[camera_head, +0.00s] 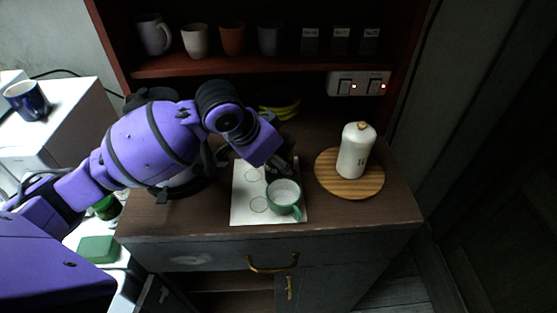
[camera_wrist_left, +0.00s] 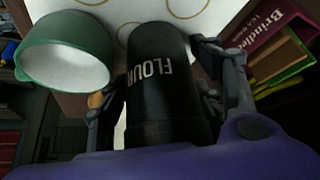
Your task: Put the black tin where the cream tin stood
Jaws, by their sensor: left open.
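The black tin (camera_wrist_left: 160,85), lettered FLOUR, stands between the two fingers of my left gripper (camera_wrist_left: 165,98) in the left wrist view. The fingers are open, one on each side of it. In the head view my left gripper (camera_head: 279,163) is over the back right of a white sheet (camera_head: 239,214) with ring marks, and it largely hides the tin. The cream tin (camera_head: 354,152) stands upright on a round wooden board (camera_head: 344,191) to the right. My right gripper is not in view.
A green mug (camera_head: 284,195) stands on the sheet at the front right, close to the gripper; it also shows in the left wrist view (camera_wrist_left: 66,50). A shelf with several cups and a switch panel (camera_head: 358,84) are at the back.

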